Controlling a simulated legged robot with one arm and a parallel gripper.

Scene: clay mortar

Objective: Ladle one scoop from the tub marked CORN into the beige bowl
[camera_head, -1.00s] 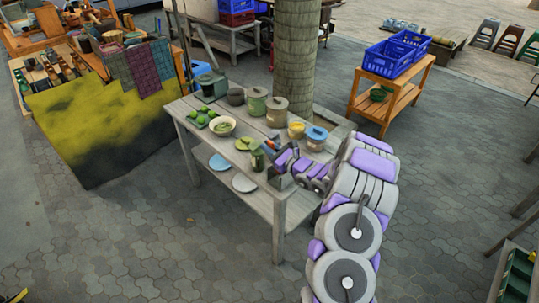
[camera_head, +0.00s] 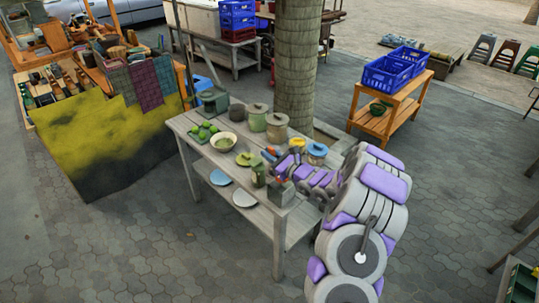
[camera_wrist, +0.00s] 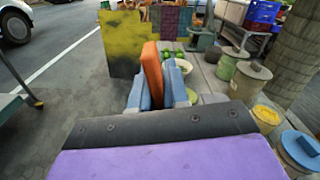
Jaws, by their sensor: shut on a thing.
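My gripper (camera_head: 270,154) is over the table's right half, left of the tubs. Its blue fingers (camera_wrist: 156,92) are shut on an orange handle (camera_wrist: 152,72), which stands tilted up between them. I cannot see a ladle's cup. A beige bowl (camera_head: 222,143) with green contents stands beyond the gripper at left; in the wrist view it is partly hidden behind the fingers (camera_wrist: 184,66). An open tub with yellow contents (camera_head: 297,144) stands right of the gripper and shows at right in the wrist view (camera_wrist: 266,114). No CORN marking is legible.
A blue-lidded tub (camera_head: 316,153) stands beside the yellow-filled one. Two lidded tubs (camera_head: 257,118) (camera_head: 277,126) and a dark pot (camera_head: 237,113) line the back. Green fruit (camera_head: 205,132) lies at far left. A green jar (camera_head: 258,175) and grey block (camera_head: 282,193) are near the front. A trunk (camera_head: 297,70) stands behind.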

